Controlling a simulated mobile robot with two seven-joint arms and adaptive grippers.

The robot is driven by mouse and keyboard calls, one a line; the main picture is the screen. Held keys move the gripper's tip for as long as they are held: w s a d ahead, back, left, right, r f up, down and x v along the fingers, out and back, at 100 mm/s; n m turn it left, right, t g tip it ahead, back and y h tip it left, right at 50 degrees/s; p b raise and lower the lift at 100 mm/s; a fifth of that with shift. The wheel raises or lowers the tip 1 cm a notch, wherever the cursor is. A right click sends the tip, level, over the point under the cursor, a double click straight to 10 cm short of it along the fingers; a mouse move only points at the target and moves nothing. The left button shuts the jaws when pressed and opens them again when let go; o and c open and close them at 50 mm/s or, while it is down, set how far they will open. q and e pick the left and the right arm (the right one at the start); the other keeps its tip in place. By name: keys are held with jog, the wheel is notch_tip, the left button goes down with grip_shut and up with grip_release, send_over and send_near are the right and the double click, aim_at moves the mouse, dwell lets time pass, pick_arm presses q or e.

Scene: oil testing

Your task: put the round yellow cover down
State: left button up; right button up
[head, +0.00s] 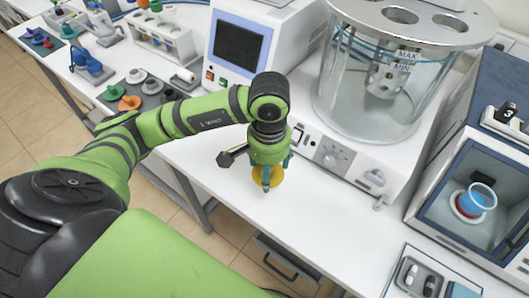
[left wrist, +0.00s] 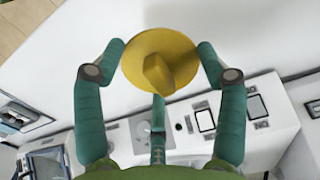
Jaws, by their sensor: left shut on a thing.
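The round yellow cover (head: 277,178) is under my left gripper (head: 267,186) in the head view, over the white bench top. In the left wrist view the cover (left wrist: 172,50) is a disc with a raised knob facing the camera. The teal fingers of my left gripper (left wrist: 160,60) are shut on the cover, one on each side of its rim. I cannot tell whether the cover touches the bench. The fingers partly hide it in the head view. My right gripper is in neither view.
A glass bath (head: 385,85) on a white base stands behind and right of the gripper. A white instrument with a dark screen (head: 240,43) stands behind it. Orange and green covers lie on a dark mat (head: 152,90) at left. The bench front edge is close; bare bench (head: 330,205) lies right.

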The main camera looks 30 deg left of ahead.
pick_arm(q)
jog(key=shift+w+a+f, duration=0.4)
jog(key=shift+a+f, duration=0.1)
jog(key=shift+a, duration=0.25)
jog(key=shift+f+p, duration=0.25)
jog(key=shift+p, duration=0.1)
notch_tip(320, 180, down, 3)
jog(key=shift+f+p, duration=0.15)
jog(key=shift+p, duration=0.6)
jog(key=shift+f, duration=0.15)
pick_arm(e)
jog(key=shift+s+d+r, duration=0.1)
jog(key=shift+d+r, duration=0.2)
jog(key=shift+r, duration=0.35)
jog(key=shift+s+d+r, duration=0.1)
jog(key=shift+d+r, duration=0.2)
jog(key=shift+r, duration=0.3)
pick_arm(q)
jog(key=shift+f, duration=0.1)
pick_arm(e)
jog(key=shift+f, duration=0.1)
pick_arm(q)
jog(key=shift+f+b, duration=0.15)
jog(key=shift+b, duration=0.15)
jog(key=o, duration=1.2)
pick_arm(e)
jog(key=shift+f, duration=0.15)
